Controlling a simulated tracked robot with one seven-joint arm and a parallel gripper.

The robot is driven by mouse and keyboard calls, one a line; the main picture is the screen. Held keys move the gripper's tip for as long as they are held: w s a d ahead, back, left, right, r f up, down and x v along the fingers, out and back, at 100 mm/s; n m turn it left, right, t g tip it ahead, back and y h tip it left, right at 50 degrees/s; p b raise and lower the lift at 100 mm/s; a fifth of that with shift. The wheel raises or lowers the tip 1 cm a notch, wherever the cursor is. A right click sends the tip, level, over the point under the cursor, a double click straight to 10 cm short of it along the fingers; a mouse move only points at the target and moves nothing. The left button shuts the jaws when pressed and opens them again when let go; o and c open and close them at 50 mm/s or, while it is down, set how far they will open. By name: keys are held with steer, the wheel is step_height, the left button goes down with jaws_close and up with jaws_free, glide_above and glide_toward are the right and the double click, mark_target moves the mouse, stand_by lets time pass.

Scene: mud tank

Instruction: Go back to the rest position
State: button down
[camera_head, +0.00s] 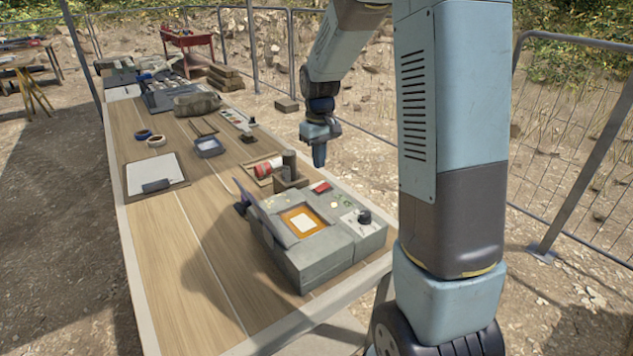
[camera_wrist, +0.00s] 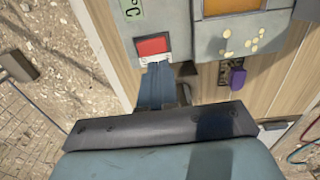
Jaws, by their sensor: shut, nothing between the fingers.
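My gripper (camera_head: 319,158) hangs pointing down on my blue-grey arm, in the head view just behind the grey machine and above the table's far long edge. It is shut and empty. In the wrist view its closed blue fingers (camera_wrist: 158,86) show beside the red button (camera_wrist: 153,47) of the machine. I cannot tell whether they touch anything; the head view shows them apart from the machine.
The grey machine (camera_head: 365,238) with a raised lid stands at the table's (camera_head: 196,290) near end. A red cylinder (camera_head: 264,170), clipboard (camera_head: 155,172), tape rolls (camera_head: 144,134) and blue tray (camera_head: 209,146) lie beyond. Wire fencing (camera_head: 585,150) stands behind my arm.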

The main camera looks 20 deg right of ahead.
steer(key=shift+r, duration=0.1)
steer(key=s+r+m+t, duration=0.2)
steer(key=s+r+t, duration=0.1)
steer(key=s+r, duration=1)
steer(key=s+r+m+t, duration=0.1)
steer(key=s+r+t, duration=0.1)
steer(key=s, duration=1.3)
steer(key=shift+a+r+m+t, duration=0.15)
steer(key=shift+r+m+t, duration=0.15)
steer(key=shift+r, duration=0.4)
